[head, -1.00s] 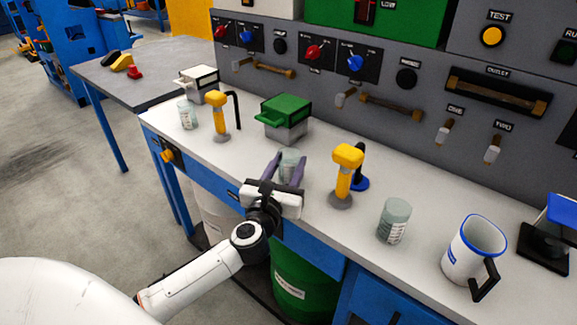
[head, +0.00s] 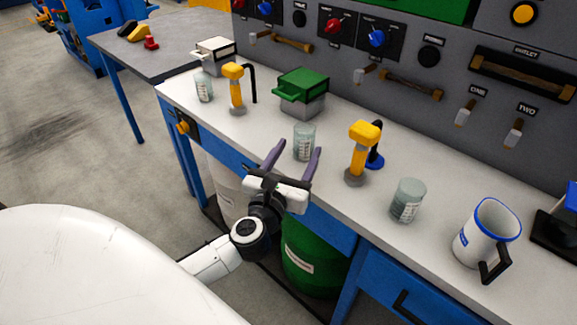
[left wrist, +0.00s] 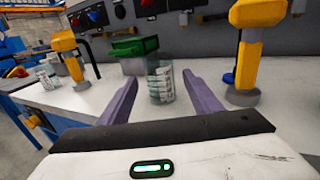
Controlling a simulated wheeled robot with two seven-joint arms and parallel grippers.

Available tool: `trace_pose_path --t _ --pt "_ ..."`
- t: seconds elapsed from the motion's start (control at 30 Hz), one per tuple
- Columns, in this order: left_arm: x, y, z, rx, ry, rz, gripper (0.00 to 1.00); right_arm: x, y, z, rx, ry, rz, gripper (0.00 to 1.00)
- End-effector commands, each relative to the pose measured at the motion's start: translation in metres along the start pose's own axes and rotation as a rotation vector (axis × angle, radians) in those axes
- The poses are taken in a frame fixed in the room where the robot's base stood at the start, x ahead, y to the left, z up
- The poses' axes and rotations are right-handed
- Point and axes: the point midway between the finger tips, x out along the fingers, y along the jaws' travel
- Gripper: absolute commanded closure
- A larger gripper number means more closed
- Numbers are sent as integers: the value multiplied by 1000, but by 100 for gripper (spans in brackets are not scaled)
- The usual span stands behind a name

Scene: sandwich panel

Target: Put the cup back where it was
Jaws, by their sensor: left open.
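A clear cup with printed markings (head: 304,142) stands upright on the white bench, in front of the green-lidded box. It also shows in the left wrist view (left wrist: 160,82), beyond and between the fingertips. My left gripper (head: 292,158) is open and empty at the bench's front edge, its purple fingers pointing at this cup. Similar cups stand at the left end of the bench (head: 203,87) and right of the nearer yellow tap (head: 408,200). A white mug with a blue rim (head: 484,235) stands further right. My right gripper is not in view.
A yellow tap (head: 362,150) stands right of the middle cup and another yellow tap (head: 235,88) stands to its left. The green-lidded box (head: 302,92) is behind it. A grey panel with knobs and handles (head: 400,55) backs the bench.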

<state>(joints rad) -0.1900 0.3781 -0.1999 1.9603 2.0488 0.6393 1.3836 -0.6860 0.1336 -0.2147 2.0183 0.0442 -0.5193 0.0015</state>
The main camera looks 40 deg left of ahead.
Motion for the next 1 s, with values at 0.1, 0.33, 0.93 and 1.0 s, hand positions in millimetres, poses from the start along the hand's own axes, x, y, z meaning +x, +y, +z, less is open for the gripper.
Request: trace_pose_path --t 0.1,0.33,0.93,1.0 --pt "-27 0 -2 -2 4 1 42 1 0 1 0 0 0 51" --pt "-59 0 -1 -1 1 1 42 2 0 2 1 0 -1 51" --pt "-65 0 1 0 -1 1 42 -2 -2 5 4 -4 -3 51" --pt "-65 0 1 0 -1 1 42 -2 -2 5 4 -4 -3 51"
